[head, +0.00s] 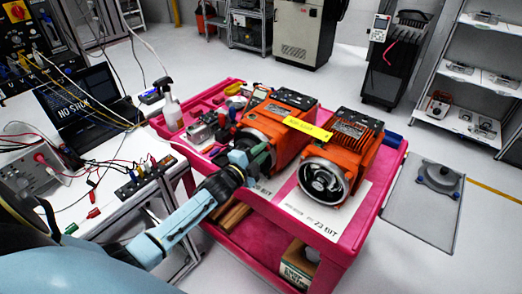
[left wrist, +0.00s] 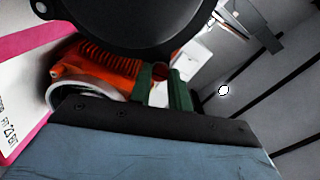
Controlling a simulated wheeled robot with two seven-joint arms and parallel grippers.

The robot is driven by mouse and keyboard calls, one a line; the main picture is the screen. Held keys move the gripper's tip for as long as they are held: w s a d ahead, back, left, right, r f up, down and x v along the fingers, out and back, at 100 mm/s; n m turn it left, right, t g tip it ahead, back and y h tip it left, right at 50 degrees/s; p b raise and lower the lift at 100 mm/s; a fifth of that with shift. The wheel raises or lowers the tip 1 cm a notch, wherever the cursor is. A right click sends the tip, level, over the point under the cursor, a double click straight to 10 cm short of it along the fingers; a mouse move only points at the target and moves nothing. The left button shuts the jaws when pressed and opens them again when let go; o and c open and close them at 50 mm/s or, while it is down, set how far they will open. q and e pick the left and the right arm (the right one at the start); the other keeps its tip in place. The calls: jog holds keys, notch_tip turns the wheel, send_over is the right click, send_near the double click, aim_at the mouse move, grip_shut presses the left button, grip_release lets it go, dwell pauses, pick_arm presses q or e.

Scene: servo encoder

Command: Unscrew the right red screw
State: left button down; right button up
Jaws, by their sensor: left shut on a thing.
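Two orange servo motors stand side by side on the pink cart: a left motor (head: 283,103) and a right motor (head: 352,131) with its round open end facing me. My left gripper (head: 258,155) is at the front end of the left motor and partly covers it. In the left wrist view, the green fingers (left wrist: 165,90) are shut on a small red piece (left wrist: 160,72), which looks like a red screw, beside the orange motor housing (left wrist: 100,65). The fingers hide most of it, and I cannot tell how far it sits in its hole. My right gripper is not in view.
The pink cart (head: 386,172) has paper sheets under the motors and a yellow label (head: 308,128) across their tops. A white bench (head: 110,205) with laptop (head: 88,98) and cables is close on the left.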

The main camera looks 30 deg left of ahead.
pick_arm(q)
jog(key=n+p, duration=0.1)
jog(key=n, duration=1)
jog(key=shift+p, duration=0.4)
jog(key=n, duration=1.1)
jog(key=shift+d+b, duration=0.1)
jog(key=shift+b, duration=0.3)
jog(key=n+b, duration=0.1)
jog(key=n, duration=0.2)
jog(key=shift+n, duration=0.3)
jog(key=n+b, duration=0.1)
jog(key=n, duration=0.2)
jog(key=shift+n, duration=0.3)
jog(key=n+b, duration=0.2)
jog(key=n, duration=0.2)
jog(key=shift+r+n, duration=0.15)
jog(key=shift+n, duration=0.15)
jog(key=n+b, duration=0.1)
jog(key=n, duration=0.2)
jog(key=shift+n, duration=0.3)
jog(key=shift+r+n+b, duration=0.15)
jog(key=shift+n+b, duration=0.2)
jog(key=shift+n, duration=1.75)
jog(key=shift+r+n+b, duration=0.1)
jog(key=shift+n+b, duration=0.25)
jog(key=shift+n, duration=1.75)
